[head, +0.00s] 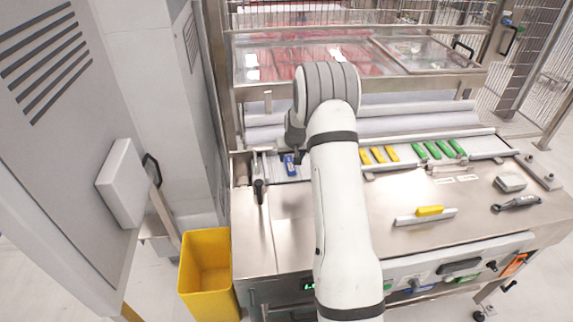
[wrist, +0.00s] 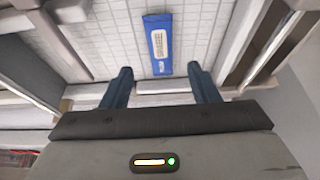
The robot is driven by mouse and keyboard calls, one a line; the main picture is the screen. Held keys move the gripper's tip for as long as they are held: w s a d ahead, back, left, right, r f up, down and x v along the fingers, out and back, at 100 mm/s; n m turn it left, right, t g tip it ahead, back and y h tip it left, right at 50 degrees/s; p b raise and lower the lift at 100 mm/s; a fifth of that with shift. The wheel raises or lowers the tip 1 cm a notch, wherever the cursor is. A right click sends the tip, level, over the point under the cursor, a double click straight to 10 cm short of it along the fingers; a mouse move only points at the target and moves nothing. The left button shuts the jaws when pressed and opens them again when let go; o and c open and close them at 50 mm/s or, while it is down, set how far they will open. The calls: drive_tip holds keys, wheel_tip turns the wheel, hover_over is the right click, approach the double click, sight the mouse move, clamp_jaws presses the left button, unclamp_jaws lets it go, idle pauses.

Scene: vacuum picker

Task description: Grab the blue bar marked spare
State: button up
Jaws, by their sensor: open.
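A blue bar (wrist: 158,45) with a white label lies on a white gridded surface in the wrist view. The writing on its label is too small to read. In the head view the blue bar (head: 290,165) lies at the left end of the long strip, just left of my arm. My gripper (wrist: 161,78) is open and empty. Its two dark blue fingers are spread wider than the bar, with the bar ahead of the gap between them and apart from both. In the head view my arm hides most of the gripper.
Yellow bars (head: 378,154) and green bars (head: 438,150) lie farther right along the strip. A yellow bar (head: 429,211) sits on a pale holder on the metal table (head: 400,245). A black-handled lever (head: 259,188) stands left of the blue bar. A yellow bin (head: 206,262) stands at lower left.

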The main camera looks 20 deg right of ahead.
sight(290, 164)
drive_tip(key=shift+p+x, duration=1.05)
drive_tip(key=shift+x, duration=1.4)
drive_tip(key=shift+w, duration=0.1)
drive_tip(key=shift+c, duration=0.3)
drive_tip(key=c, duration=1)
